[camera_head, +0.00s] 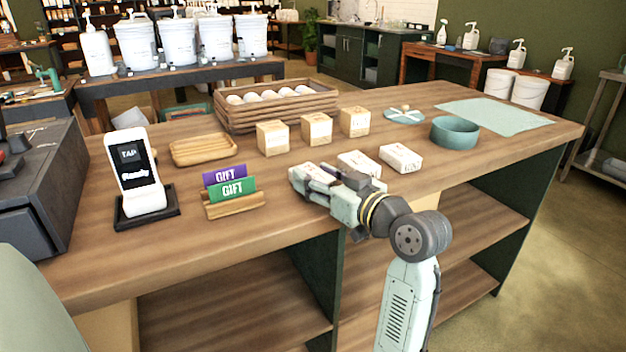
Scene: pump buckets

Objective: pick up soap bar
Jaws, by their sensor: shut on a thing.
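Three white wrapped soap bars are near the front edge of the wooden counter in the head view. The right soap bar (401,158) lies on the counter with its printed front showing. The middle soap bar (358,160) lies behind my gripper, which partly covers it. The left soap bar (299,173) is at my fingertips, mostly covered by the fingers. My gripper (312,178) points left, low over the counter, and is shut on the left soap bar. I cannot tell whether that bar still touches the counter.
The counter (450,180) also bears small boxes (317,128), a gift card holder (235,204), a card reader (139,175), a wooden tray (203,150), a crate (245,118) and a teal bowl (454,133). Bare counter lies right of the bars.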

